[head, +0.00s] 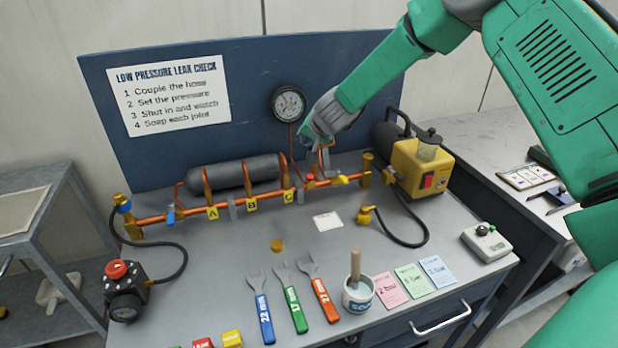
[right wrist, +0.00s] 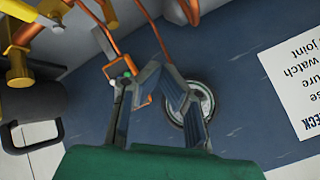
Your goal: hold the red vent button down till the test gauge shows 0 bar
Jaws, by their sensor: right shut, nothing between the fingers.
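A small red button (head: 310,178) sits on the copper pipe line (head: 330,181), left of a yellow valve lever. A round test gauge (head: 288,104) hangs on the blue back panel; its needle is too small to read. It also shows in the right wrist view (right wrist: 204,103), behind the fingers. My right gripper (head: 314,142) is shut and empty, right of and below the gauge and above the red button, seemingly apart from it. In the right wrist view, I cannot make out the red button near the fingers (right wrist: 141,80). My left gripper is out of view.
A grey cylinder (head: 232,173) lies behind the pipe, with a yellow pump (head: 420,168) at right. A black regulator with a red knob (head: 117,270) stands front left. Wrenches (head: 290,300), a brush pot (head: 357,296) and cards (head: 412,280) lie in front.

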